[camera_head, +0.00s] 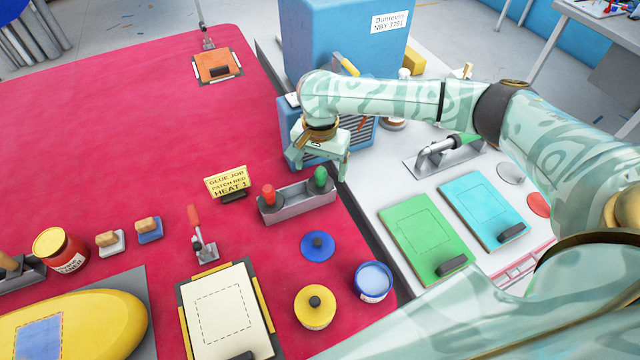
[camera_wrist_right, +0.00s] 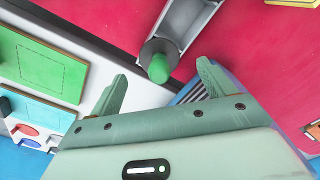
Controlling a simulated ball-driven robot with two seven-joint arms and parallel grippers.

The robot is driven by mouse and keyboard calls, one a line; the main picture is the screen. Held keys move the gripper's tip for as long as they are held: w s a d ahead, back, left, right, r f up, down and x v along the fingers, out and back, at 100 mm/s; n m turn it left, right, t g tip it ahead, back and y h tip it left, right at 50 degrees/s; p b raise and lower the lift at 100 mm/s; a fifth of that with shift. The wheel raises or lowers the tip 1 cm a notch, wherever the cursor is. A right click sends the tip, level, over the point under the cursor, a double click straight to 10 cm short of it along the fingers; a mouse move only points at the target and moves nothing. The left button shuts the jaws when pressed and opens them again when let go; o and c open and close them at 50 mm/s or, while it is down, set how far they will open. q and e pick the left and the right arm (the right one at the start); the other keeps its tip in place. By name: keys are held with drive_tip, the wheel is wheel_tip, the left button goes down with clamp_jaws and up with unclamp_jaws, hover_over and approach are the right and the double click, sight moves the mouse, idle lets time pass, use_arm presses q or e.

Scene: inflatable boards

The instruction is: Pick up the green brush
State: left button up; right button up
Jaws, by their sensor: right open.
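The green brush (camera_head: 320,177) stands at the right end of a grey holder (camera_head: 300,203) on the red table, its rounded green handle upward. In the right wrist view the green brush (camera_wrist_right: 155,67) shows between and beyond my fingertips, its lower part hidden in the holder (camera_wrist_right: 185,25). A red-handled brush (camera_head: 268,194) stands at the holder's left end. My right gripper (camera_head: 320,168) is open and empty, pointing down just above and behind the green brush; I cannot tell the exact gap. In the wrist view the right gripper (camera_wrist_right: 160,74) has its fingers spread on either side. My left gripper is out of view.
A blue machine (camera_head: 340,50) with a vent stands behind the gripper. A yellow sign (camera_head: 226,181) stands left of the holder. A blue lid (camera_head: 317,245), a yellow tin (camera_head: 314,307) and a blue tin (camera_head: 373,282) are in front. Green (camera_head: 425,235) and cyan (camera_head: 483,208) boards lie right.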

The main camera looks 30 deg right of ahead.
sight(321, 183)
wheel_tip(321, 183, down, 4)
drive_tip(key=shift+d+f+b, duration=0.1)
drive_tip(key=shift+f+b, duration=0.05)
drive_tip(key=shift+b, duration=0.85)
drive_tip(key=shift+r, duration=0.2)
drive_tip(key=c, duration=1.1)
drive_tip(key=shift+c, duration=0.2)
